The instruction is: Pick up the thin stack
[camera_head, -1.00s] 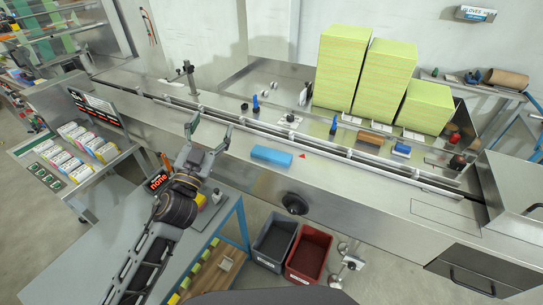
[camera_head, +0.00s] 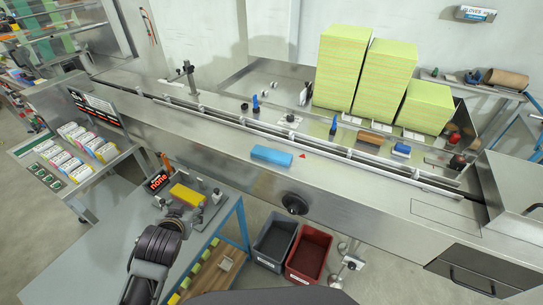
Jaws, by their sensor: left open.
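A small yellow stack (camera_head: 187,196) lies on the grey side table, beside a small display with red lettering (camera_head: 157,181). I cannot tell for certain that it is the thin stack. My left gripper (camera_head: 187,210) is open, low over the table at the near side of the yellow stack; its fingertips are hard to make out, and I cannot tell whether they touch it. A flat blue pack (camera_head: 271,156) lies on the steel machine ledge. Three yellow-green stacks, two tall and one shorter (camera_head: 424,107), stand at the back right. My right gripper is not in view.
The long steel machine (camera_head: 370,195) borders the side table (camera_head: 110,240). A dark bin (camera_head: 273,243) and a red bin (camera_head: 308,254) stand on the floor. A rack of small packs (camera_head: 75,155) is at the left. The ledge around the blue pack is mostly clear.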

